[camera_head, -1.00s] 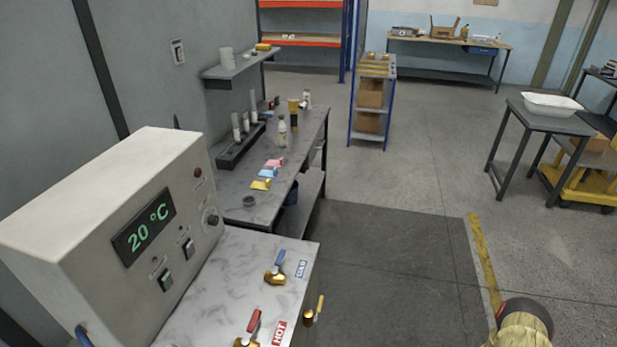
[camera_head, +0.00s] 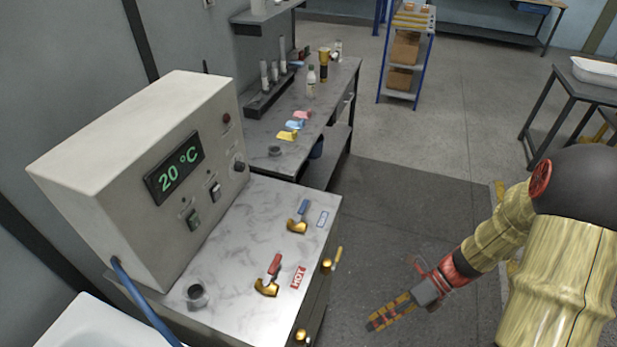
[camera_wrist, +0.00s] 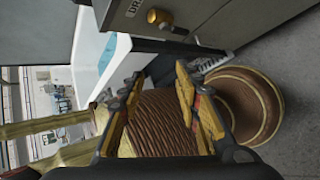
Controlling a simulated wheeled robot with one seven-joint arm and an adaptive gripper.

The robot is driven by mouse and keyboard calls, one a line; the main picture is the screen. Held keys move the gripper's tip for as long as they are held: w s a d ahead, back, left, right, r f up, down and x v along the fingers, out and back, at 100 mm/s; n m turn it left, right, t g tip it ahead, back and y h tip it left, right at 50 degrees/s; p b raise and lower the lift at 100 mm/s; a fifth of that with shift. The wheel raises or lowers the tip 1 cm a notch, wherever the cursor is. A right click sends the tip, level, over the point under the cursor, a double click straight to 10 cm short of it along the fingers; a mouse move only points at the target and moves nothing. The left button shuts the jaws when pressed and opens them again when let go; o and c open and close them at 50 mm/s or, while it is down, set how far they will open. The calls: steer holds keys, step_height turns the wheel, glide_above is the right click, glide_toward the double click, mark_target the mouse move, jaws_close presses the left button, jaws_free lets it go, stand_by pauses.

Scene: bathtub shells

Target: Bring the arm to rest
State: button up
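My gripper (camera_head: 378,320) is at the lower right in the head view, over the dark floor to the right of the control bench and apart from it. In the wrist view its two yellow fingers (camera_wrist: 157,80) stand apart with nothing held between them. My bamboo-like arm reaches in from the right edge of the head view, bent downward. The brown ribbed shape behind the fingers in the wrist view seems to be part of my own body.
A grey control box (camera_head: 130,170) reading 20 °C stands on a marble-topped bench (camera_head: 255,215) with red- and blue-handled valves. A white tub (camera_head: 95,330) is at lower left. A further workbench (camera_head: 285,165) and a side table (camera_head: 590,90) stand beyond. The floor between is clear.

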steer(key=s+d+r+n+t+h, duration=0.1)
steer(key=r+n+t+h, duration=0.8)
steer(key=r+n, duration=1.8)
steer(key=shift+s+r+n+h, duration=0.3)
steer(key=shift+s+n+h, duration=0.1)
steer(key=shift+s+n, duration=0.6)
steer(key=shift+c, duration=0.4)
